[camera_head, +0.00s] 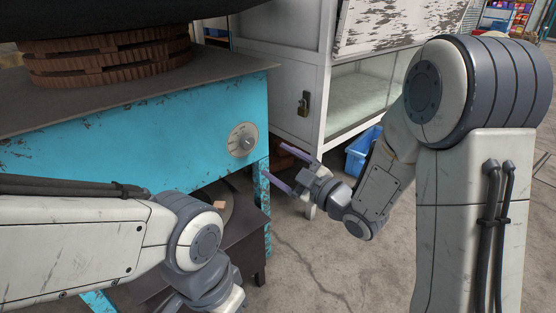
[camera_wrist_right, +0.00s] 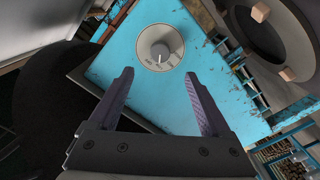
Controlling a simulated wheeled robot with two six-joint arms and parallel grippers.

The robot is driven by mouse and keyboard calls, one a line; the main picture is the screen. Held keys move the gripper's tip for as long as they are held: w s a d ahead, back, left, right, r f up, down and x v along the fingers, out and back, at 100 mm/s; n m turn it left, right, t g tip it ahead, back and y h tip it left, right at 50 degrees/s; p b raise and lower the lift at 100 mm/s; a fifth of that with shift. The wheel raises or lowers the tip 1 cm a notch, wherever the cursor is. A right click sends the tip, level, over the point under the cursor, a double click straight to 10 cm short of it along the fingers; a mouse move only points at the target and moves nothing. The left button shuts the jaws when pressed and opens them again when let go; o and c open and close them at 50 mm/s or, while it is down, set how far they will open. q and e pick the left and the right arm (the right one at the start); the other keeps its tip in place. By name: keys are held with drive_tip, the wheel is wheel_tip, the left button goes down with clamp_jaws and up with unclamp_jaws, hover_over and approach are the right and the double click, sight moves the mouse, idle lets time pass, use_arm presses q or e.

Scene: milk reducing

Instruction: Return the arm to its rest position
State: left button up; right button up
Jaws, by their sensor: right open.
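My right gripper (camera_head: 274,160) is open and empty in the head view, its two purple-grey fingers apart, at the right end of the blue stove (camera_head: 120,140). The round dial knob (camera_head: 243,139) on the stove's front panel is just left of and above the fingers. The right wrist view shows the open fingers (camera_wrist_right: 160,74) with the knob (camera_wrist_right: 160,50) beyond and between their tips; I see no contact. My left arm enters from the left across the lower part of the head view; its gripper is cut off below the frame.
A large dark pot (camera_head: 110,15) sits on a brown ring burner (camera_head: 105,60) on the stove. A low dark stand (camera_head: 245,235) with a small wooden block (camera_head: 220,205) is below. A padlocked white cabinet (camera_head: 290,70) and a blue crate (camera_head: 362,150) stand behind. Bare concrete floor (camera_head: 330,275) lies between my arms.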

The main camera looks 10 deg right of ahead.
drive_tip(key=s+a+r+m+g+h+p, duration=0.1)
drive_tip(key=s+r+m+g+h+p, duration=0.3)
drive_tip(key=s, duration=0.6)
drive_tip(key=s+a+m+g+h+p, duration=0.15)
drive_tip(key=s+g+p, duration=0.35)
drive_tip(key=s, duration=0.5)
drive_tip(key=s+r+m+g+h+p, duration=0.2)
drive_tip(key=s+g+h+p, duration=0.25)
drive_tip(key=s, duration=0.55)
wheel_tip(320, 180, up, 38)
drive_tip(key=g+p, duration=0.1)
drive_tip(key=p, duration=3.7)
drive_tip(key=shift+s+d+f, duration=0.25)
drive_tip(key=shift+s+d, duration=0.1)
drive_tip(key=shift+s, duration=0.05)
drive_tip(key=shift+m, duration=0.25)
